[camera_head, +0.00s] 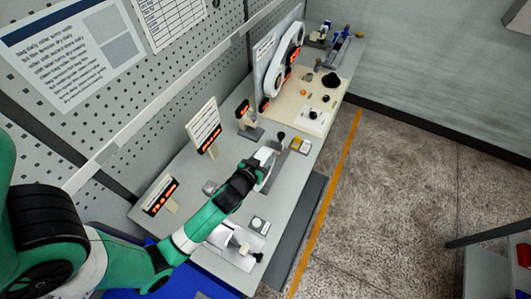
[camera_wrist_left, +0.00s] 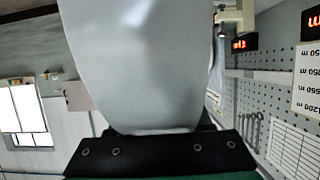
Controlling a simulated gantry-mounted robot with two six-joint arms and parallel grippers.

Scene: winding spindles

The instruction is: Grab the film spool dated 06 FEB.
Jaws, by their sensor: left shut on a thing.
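My left gripper (camera_head: 260,170) reaches over the bench from the lower left and is shut on a pale grey, smooth thing (camera_head: 265,155), partly hidden by the wrist. In the left wrist view this pale thing (camera_wrist_left: 140,65) fills the middle, right against the dark gripper mount (camera_wrist_left: 160,152). It may be a film spool, but no date can be read on it. My right gripper is in neither view.
The grey bench (camera_head: 185,170) carries small signs with red displays (camera_head: 160,195), a white card (camera_head: 203,127) and a winding machine (camera_head: 285,60) farther back. A pegboard wall runs along the left. The floor right of the yellow line (camera_head: 325,210) is mostly clear.

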